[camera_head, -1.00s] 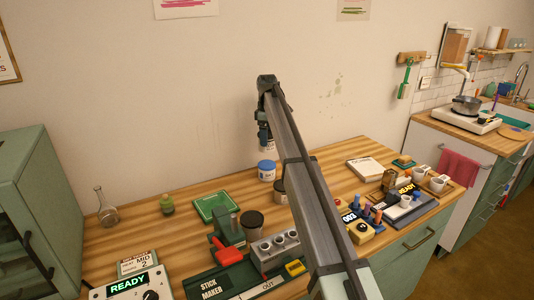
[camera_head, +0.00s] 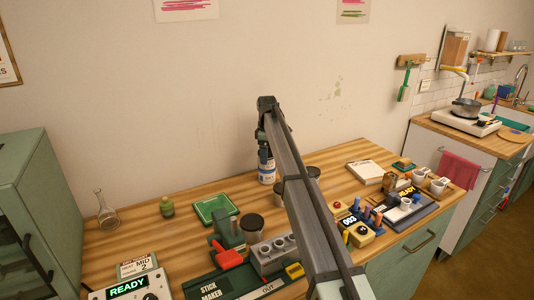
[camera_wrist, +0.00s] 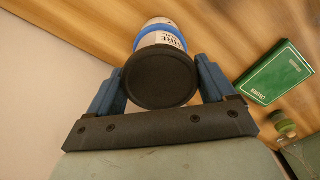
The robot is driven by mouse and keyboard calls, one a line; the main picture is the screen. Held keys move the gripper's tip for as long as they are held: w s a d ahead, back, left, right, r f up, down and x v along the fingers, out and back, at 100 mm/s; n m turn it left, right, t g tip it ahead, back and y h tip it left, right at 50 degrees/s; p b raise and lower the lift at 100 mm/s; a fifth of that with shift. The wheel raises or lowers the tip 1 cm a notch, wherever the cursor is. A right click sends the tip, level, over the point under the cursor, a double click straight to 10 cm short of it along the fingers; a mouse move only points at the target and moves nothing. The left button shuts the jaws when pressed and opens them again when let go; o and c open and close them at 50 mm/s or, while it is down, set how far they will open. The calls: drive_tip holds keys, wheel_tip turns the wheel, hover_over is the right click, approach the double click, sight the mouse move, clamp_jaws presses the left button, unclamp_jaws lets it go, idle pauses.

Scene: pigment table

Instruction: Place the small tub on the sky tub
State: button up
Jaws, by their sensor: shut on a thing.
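My gripper (camera_head: 263,144) is shut on the small tub (camera_head: 265,153), a white tub with a dark round lid. In the wrist view the small tub's black lid (camera_wrist: 160,79) sits between my two blue fingers (camera_wrist: 160,88). The sky tub (camera_head: 267,176), white with a blue lid, stands on the table directly under the small tub. In the wrist view the sky tub's blue rim (camera_wrist: 158,32) shows just beyond the small tub, roughly in line with it. I cannot tell whether the two tubs touch.
Dark-lidded jars (camera_head: 251,223) stand nearby, some partly behind my arm. The wall is close behind; the wood left of the sky tub is clear.

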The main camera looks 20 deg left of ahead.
drive_tip(key=o, duration=1.1)
drive_tip(key=shift+c, duration=0.2)
wheel_tip(320, 180, up, 12)
drive_tip(key=shift+r, duration=0.15)
